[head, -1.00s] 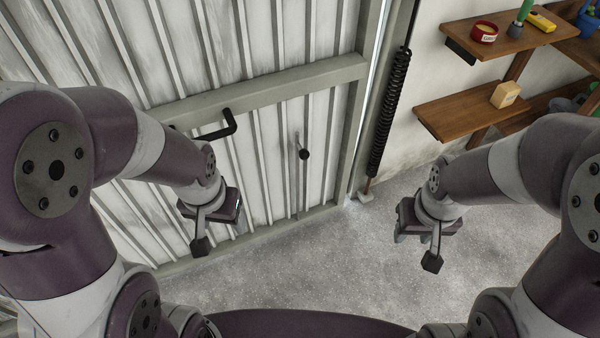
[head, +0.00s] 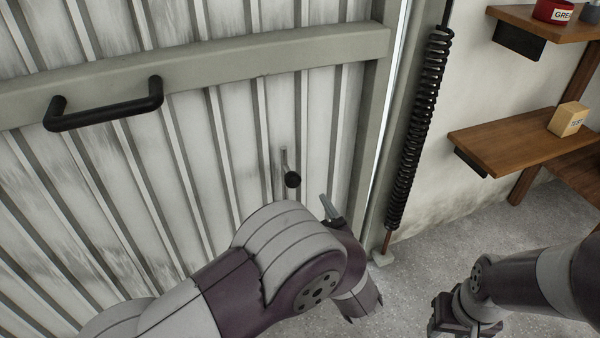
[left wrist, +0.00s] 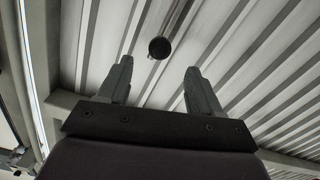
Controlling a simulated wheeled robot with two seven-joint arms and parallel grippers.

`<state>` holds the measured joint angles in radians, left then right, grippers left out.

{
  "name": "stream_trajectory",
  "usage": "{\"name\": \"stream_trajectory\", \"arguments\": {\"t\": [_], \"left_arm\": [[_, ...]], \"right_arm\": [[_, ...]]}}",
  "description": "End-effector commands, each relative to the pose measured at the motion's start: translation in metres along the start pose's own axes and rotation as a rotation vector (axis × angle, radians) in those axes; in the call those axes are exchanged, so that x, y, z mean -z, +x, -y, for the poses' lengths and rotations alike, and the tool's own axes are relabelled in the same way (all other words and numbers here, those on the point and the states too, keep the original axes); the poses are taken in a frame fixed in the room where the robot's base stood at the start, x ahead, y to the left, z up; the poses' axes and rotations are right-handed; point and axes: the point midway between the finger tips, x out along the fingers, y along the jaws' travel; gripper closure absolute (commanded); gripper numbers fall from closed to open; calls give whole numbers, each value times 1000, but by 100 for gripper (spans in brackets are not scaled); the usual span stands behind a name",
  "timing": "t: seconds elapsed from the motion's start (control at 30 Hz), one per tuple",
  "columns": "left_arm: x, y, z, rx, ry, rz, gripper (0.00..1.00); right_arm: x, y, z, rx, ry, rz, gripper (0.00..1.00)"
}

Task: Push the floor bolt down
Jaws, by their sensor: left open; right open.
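The floor bolt is a thin metal rod with a round black knob (head: 292,179) on the lower part of the corrugated metal door. The knob also shows in the left wrist view (left wrist: 159,47), beyond and roughly between my fingertips, apart from them. My left gripper (head: 330,207) is just right of and below the knob in the head view, partly hidden by my own wrist. In the left wrist view its two fingers (left wrist: 160,72) are spread with nothing between them. My right gripper (head: 462,315) is open low at the right, far from the bolt. The bolt's lower end is hidden behind my left arm.
A black door handle (head: 105,105) is on the door's grey crossbar. A black coil spring (head: 418,125) stands upright beside the door frame. Wooden shelves (head: 515,140) with a small box (head: 567,119) are at the right. The visible floor (head: 420,270) is clear.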

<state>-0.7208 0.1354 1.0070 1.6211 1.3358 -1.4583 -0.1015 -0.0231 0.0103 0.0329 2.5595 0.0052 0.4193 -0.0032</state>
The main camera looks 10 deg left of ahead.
Motion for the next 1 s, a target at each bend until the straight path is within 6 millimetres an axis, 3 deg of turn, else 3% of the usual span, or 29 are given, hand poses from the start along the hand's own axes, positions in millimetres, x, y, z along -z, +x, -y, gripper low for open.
{"name": "stream_trajectory", "arguments": {"t": [0.13, 0.4, 0.53, 0.7, 1.0], "left_arm": [[2, 19, 2, 5, 1, -24, 35], [1, 87, 2, 3, 0, -22, 35], [3, 109, 2, 2, 1, -22, 35], [5, 124, 0, -1, 4, -20, 35], [7, 126, 0, -2, 4, -19, 35]], "right_arm": [[-2, 11, 0, 0, 0, 1, 57], [-5, 39, 0, 0, 0, 2, 57], [-6, 46, 0, 0, 0, 1, 57], [-6, 50, 0, 0, 0, 1, 57], [-6, 50, 0, 0, 0, 1, 57]]}}
